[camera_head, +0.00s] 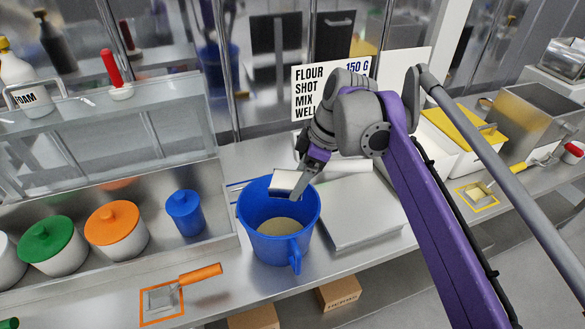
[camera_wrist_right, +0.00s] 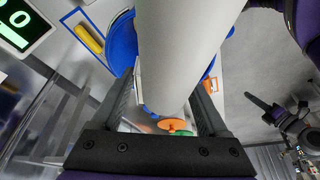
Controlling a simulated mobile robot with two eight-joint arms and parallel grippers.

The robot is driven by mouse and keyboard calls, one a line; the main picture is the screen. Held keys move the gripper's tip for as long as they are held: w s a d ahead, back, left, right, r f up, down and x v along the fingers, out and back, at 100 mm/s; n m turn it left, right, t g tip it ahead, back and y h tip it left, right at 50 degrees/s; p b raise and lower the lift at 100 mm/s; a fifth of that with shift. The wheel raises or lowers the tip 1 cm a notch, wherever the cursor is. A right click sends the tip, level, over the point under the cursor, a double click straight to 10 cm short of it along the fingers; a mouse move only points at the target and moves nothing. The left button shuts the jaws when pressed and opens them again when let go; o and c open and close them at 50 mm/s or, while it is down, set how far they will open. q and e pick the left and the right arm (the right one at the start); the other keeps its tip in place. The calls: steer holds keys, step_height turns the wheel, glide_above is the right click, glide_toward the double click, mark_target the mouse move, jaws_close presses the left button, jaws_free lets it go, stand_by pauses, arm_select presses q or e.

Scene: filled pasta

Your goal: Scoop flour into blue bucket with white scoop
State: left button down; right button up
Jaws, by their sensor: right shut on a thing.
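The blue bucket (camera_head: 252,222) stands upright on the steel counter, its handle toward me. Pale beige flour (camera_head: 279,227) lies inside it. The white scoop (camera_head: 289,181) is over the bucket's back rim, with its white handle (camera_head: 352,165) reaching right. My right gripper (camera_head: 305,178) is shut on the scoop, above the bucket. In the right wrist view the handle (camera_wrist_right: 182,50) lies between the fingers, and the bucket (camera_wrist_right: 122,42) is partly hidden behind it. I cannot tell what the scoop holds. My left gripper (camera_wrist_right: 266,110) shows small in the right wrist view, its jaws unclear.
An orange-handled scoop (camera_head: 198,274) lies in front. A flat pale plate (camera_head: 355,215) is right of the bucket. A yellow-lidded bin (camera_head: 465,130) and steel bin (camera_head: 535,110) stand farther right.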

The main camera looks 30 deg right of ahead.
steer(key=shift+w+a+f+g+h+b, duration=0.15)
steer(key=shift+a+g+h, duration=0.15)
steer(key=shift+g+h, duration=0.25)
steer(key=shift+w+a+f+g+h+b, duration=0.15)
steer(key=shift+a+g+h, duration=0.15)
steer(key=shift+g+h, duration=0.2)
steer(key=r+g+h, duration=0.1)
steer(key=w+a+g+h, duration=0.1)
steer(key=h, duration=0.1)
steer(key=shift+w+a+r+g, duration=0.25)
steer(key=shift+r, duration=0.1)
steer(key=g+h, duration=0.1)
steer(key=w+a+g+h, duration=0.1)
steer(key=h, duration=0.1)
steer(key=shift+w+a+r, duration=0.2)
steer(key=shift+a+r+g, duration=0.1)
steer(key=shift+g, duration=0.3)
